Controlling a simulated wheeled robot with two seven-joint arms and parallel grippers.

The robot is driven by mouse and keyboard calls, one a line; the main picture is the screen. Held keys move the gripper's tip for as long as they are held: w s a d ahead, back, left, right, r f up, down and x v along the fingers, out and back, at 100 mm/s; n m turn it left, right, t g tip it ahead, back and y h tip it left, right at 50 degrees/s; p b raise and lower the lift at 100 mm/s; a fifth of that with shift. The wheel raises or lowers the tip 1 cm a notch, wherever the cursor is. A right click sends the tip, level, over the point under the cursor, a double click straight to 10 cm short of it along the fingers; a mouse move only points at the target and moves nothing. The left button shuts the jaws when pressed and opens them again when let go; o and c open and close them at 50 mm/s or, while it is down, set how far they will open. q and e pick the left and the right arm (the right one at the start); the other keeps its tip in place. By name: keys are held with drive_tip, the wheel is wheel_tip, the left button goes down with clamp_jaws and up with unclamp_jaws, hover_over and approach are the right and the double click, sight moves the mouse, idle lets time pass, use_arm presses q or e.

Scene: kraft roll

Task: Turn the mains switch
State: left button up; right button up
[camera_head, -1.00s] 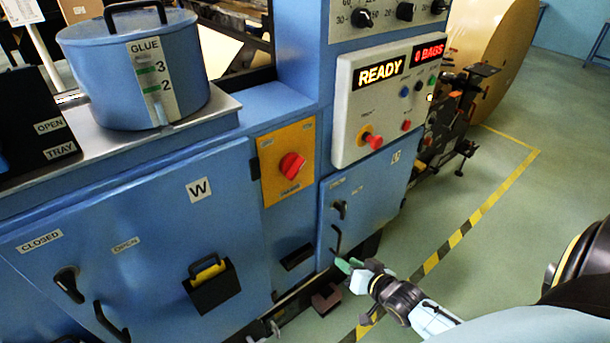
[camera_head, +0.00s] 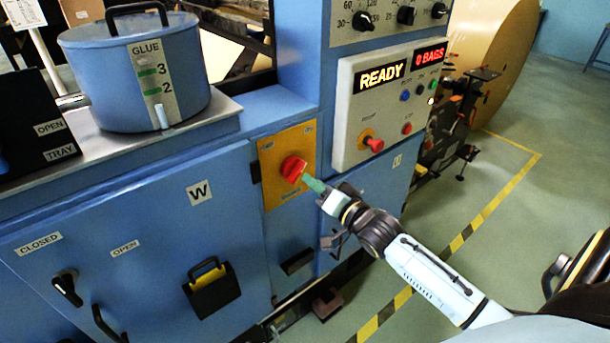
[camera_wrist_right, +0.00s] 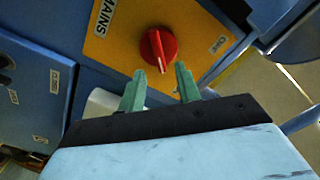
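The mains switch (camera_head: 293,168) is a red rotary knob on a yellow-orange plate (camera_head: 276,197) on the blue machine front. In the right wrist view the red knob (camera_wrist_right: 158,48) has a pale pointer line, and the plate (camera_wrist_right: 108,48) carries the word MAINS. My right gripper (camera_head: 312,183) is close to the knob at its lower right. In the wrist view its two green fingers (camera_wrist_right: 160,84) are apart with nothing between them, and the knob is just beyond the tips. Whether a fingertip touches the knob cannot be told. My left gripper is out of view.
A grey control panel (camera_head: 343,125) with a READY display and a red-yellow push button (camera_head: 372,143) is right of the switch. A blue glue pot (camera_head: 100,77) stands on the ledge at left. A black-handled box (camera_head: 211,290) hangs on the door (camera_head: 150,203). Green floor lies at right.

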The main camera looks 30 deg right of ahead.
sight(301, 172)
drive_tip(key=shift+w+a, duration=0.2)
drive_tip(key=shift+w, duration=2.2)
clamp_jaws()
